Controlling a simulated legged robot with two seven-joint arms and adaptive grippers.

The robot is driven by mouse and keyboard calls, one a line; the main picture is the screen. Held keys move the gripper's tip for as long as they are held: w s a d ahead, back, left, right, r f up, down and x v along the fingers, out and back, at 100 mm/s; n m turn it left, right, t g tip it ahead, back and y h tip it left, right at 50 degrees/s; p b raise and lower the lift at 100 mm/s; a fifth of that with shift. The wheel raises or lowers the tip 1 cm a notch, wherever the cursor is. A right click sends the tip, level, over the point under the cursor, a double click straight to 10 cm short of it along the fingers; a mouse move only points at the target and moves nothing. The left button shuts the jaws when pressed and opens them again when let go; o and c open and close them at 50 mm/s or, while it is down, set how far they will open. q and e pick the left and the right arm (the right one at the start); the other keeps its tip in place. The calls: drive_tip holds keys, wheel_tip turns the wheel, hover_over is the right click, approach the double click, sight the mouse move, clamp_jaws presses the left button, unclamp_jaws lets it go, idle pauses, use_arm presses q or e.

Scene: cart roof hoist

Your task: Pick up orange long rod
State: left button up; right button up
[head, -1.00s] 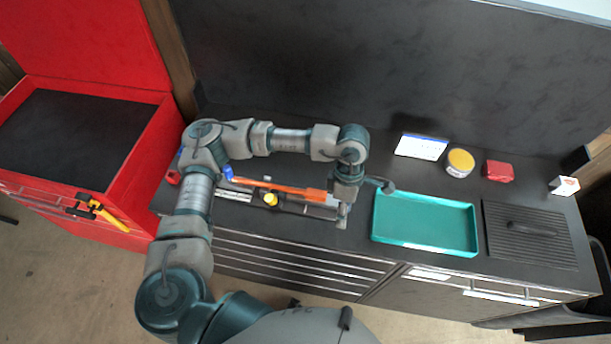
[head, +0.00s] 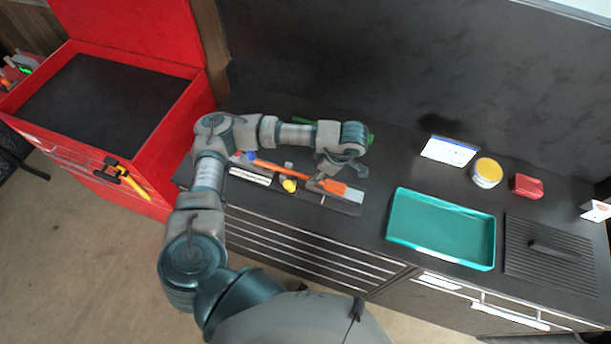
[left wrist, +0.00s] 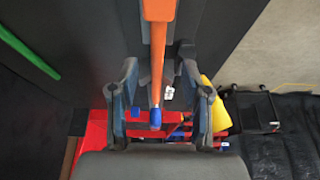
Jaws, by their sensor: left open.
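The orange long rod (head: 275,168) lies slanted along the dark counter. It has a wider orange part (head: 333,186) at its right end and a blue tip at its left. My left gripper (head: 326,177) is over the rod's right half and hides part of it. In the left wrist view, the rod (left wrist: 157,55) runs between the two spread fingers of the left gripper (left wrist: 158,78), with its blue end low in the picture. The gripper is open and not closed on it. My right gripper is not in view.
A yellow piece (head: 289,186) and grey flat parts lie beside the rod. A green rod (left wrist: 28,50) lies apart from it. A teal tray (head: 440,262), a tin (head: 487,172) and a red block (head: 528,186) are to the right. A red chest (head: 185,120) stands left.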

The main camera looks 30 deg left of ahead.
sight(308, 176)
use_arm(q)
drive_tip(key=shift+w+d+f, duration=0.1)
drive_tip(key=shift+d+f, duration=0.5)
drive_tip(key=shift+d, duration=0.2)
drive_tip(key=p+x, duration=0.1)
drive_tip(key=x, duration=0.2)
drive_tip(key=shift+w+a, duration=0.1)
drive_tip(key=shift+a+f, duration=0.15)
drive_tip(key=shift+a, duration=0.4)
drive_tip(key=shift+a+f, duration=0.15)
drive_tip(key=shift+a, duration=0.4)
drive_tip(key=shift+a+f, duration=0.15)
drive_tip(key=shift+a, duration=0.35)
drive_tip(key=c, duration=0.5)
drive_tip(key=shift+d, duration=0.2)
drive_tip(key=c, duration=0.4)
drive_tip(key=shift+d, duration=0.35)
clamp_jaws()
drive_tip(key=shift+d, duration=0.5)
drive_tip(key=shift+w+d+r, duration=0.1)
drive_tip(key=shift+d+r, duration=0.25)
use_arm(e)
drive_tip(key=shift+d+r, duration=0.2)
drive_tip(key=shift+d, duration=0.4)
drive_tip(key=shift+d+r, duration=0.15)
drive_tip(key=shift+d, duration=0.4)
